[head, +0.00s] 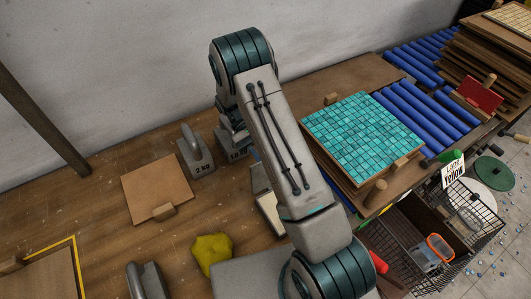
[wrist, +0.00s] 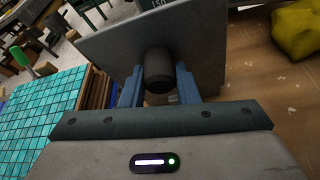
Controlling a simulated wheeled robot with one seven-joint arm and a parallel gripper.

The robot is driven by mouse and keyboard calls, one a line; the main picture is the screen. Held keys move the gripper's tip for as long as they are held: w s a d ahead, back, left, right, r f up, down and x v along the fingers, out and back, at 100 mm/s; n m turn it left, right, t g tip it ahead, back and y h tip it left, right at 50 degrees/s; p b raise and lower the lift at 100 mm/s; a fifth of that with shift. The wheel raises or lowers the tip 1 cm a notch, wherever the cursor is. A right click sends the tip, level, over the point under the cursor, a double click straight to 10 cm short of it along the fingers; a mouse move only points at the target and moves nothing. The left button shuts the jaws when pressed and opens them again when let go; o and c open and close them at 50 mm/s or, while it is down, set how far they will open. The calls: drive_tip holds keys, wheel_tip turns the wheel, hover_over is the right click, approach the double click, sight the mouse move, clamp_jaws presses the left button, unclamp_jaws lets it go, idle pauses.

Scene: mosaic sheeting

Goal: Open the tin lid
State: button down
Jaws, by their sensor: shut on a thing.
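In the wrist view, the tin lid (wrist: 110,42) is a flat dark grey panel, tilted, with a black round knob (wrist: 158,66) on the face toward me. My gripper (wrist: 160,88) has its two blue fingers on either side of the knob and is shut on it. I cannot tell how far the lid stands from the tin.
A turquoise mosaic sheet (head: 362,137) on a board lies right of my arm. A yellow lump (head: 211,252), a small board (head: 157,190) and a 2 kg weight (head: 197,158) lie to the left. A wire basket (head: 480,240) stands at lower right. Bare bench (head: 95,215) shows at left.

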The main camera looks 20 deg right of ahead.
drive_tip(key=shift+r, duration=0.15)
drive_tip(key=c, duration=1.1)
unclamp_jaws()
drive_tip(key=shift+w, duration=0.1)
drive_tip(key=v, duration=0.7)
drive_tip(key=shift+a, duration=0.15)
drive_tip(key=shift+w, duration=0.15)
